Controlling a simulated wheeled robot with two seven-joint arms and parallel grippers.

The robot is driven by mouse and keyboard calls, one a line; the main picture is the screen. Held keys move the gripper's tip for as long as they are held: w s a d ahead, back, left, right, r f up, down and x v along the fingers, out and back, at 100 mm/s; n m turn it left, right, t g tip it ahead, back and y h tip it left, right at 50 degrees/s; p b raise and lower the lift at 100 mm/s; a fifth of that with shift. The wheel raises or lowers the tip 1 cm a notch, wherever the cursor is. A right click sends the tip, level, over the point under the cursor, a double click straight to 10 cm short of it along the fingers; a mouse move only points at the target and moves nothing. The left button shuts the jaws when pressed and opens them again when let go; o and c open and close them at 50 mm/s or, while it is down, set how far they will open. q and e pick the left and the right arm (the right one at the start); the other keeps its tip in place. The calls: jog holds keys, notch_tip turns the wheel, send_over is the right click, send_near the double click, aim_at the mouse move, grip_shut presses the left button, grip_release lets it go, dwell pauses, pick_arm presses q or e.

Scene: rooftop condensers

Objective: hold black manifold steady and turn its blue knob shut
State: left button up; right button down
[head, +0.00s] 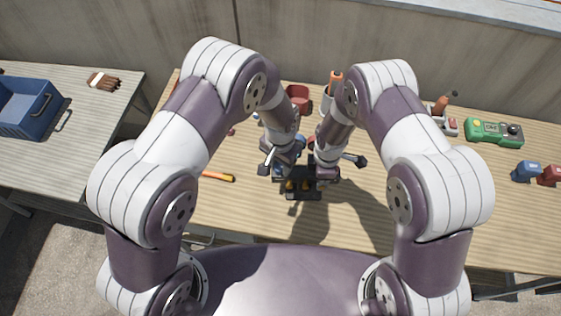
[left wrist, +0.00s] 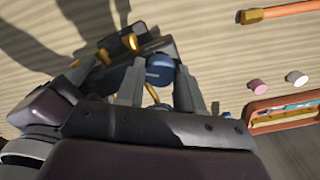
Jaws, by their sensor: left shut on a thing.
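The black manifold (head: 303,195) with brass fittings sits on the wooden bench in the head view, below both grippers. In the left wrist view, its dark body (left wrist: 160,47) and brass fittings show beyond the fingers. The blue knob (left wrist: 159,70) is between my left gripper's fingertips (left wrist: 159,78), and the gripper is shut on it. In the head view my left gripper (head: 279,166) is at the manifold's left side. My right gripper (head: 326,172) is at its right side; its fingertips are too hidden to tell open from shut.
An orange-handled tool (head: 217,176) lies left of the manifold. A red container (head: 298,95) stands behind. A green box (head: 493,131) and small blue (head: 526,171) and red blocks lie at the right. A blue crate (head: 27,108) is on the left table. The bench front is mostly clear.

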aim_at(280, 166)
pick_arm(q)
jog(key=m, duration=0.5)
jog(key=shift+m, duration=0.3)
jog(key=m, duration=0.5)
jog(key=shift+m, duration=0.4)
jog(key=o, duration=1)
jog(key=shift+o, duration=0.2)
notch_tip(280, 166, up, 12)
